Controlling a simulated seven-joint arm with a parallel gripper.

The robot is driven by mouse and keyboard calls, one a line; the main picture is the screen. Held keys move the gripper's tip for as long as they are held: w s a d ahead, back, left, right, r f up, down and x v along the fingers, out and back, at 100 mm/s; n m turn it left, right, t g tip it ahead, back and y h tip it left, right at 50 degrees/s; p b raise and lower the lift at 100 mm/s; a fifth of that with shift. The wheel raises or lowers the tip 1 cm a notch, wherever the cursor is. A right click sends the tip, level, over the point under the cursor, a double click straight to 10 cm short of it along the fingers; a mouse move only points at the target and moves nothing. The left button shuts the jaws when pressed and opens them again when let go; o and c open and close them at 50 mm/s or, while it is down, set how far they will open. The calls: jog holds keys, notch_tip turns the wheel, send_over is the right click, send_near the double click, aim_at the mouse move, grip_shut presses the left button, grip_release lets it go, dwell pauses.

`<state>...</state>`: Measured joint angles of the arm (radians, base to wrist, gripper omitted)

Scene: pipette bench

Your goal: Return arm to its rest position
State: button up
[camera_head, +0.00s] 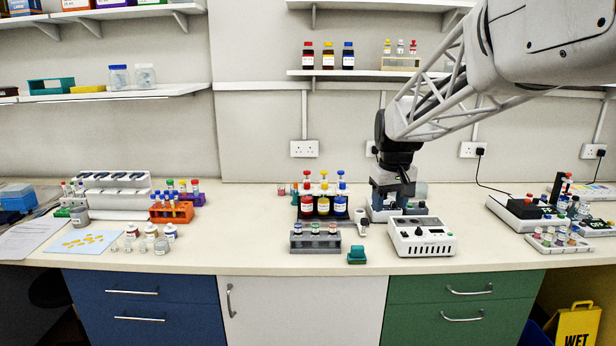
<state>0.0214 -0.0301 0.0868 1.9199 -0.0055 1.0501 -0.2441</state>
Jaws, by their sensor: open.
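My arm reaches in from the upper right on its lattice link. My gripper (398,202) points down over the back of the bench, right of centre. It is open, and I see nothing held in it. Its tips are small here and hard to make out among the equipment around them. It is above or just behind the white control box (421,238) and right of the rack of red, yellow and blue bottles (323,204). I cannot tell whether it touches the grey device below it.
A grey tube rack (315,244) and a green block (356,254) stand near the front. An orange rack (171,211) and a white pipette stand (112,187) are at left. More racks (560,240) are at right. A shelf (345,73) hangs behind the arm. Bench at centre left is clear.

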jog(key=s+f+m, duration=0.1)
jog(key=s+f, duration=0.3)
jog(key=s, duration=1.4)
jog(key=s+a+f+m+t, duration=0.1)
jog(key=s+f, duration=0.3)
jog(key=s, duration=1.5)
jog(key=shift+s+m, duration=0.3)
jog(key=shift+m, duration=0.1)
dwell(0.7)
